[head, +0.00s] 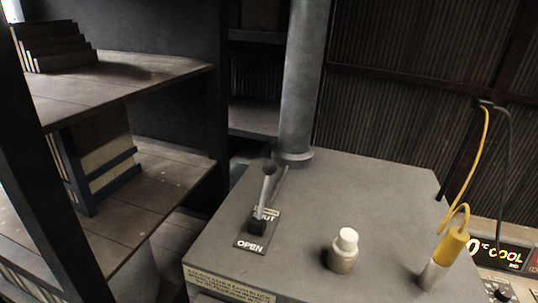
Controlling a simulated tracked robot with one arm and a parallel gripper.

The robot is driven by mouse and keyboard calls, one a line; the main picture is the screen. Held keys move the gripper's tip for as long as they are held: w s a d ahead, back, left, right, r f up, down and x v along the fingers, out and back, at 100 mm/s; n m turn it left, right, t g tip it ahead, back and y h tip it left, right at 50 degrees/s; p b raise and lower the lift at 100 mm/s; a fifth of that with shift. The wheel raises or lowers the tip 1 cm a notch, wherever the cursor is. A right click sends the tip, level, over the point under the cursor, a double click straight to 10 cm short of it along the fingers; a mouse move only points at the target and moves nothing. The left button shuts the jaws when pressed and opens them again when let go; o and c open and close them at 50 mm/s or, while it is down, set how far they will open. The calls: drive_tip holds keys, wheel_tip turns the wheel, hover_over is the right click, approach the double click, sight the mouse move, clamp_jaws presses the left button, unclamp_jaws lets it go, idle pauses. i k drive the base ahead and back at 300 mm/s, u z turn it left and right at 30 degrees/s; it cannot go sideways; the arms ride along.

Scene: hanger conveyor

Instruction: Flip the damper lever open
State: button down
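The damper lever (265,188) stands on top of a grey cabinet (330,200), near its front left. It is a thin light rod with a dark round knob, rising from a black base. Its plate (243,241) reads "OPEN" at the near end and "SHUT" at the far end. The lever leans away from me, toward the "SHUT" end, and partly covers that word. My gripper is not in view, and nothing touches the lever.
A grey vertical pipe (303,80) rises behind the lever. A white-capped knob (345,250) and a yellow-and-grey cylinder (444,258) with a yellow cable stand to its right. A display reading "COOL" (508,254) is far right. Shelves (120,85) fill the left.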

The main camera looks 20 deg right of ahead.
sight(257, 226)
drive_tip(key=z, duration=0.1)
drive_tip(key=i, duration=0.95)
drive_tip(key=u, duration=0.1)
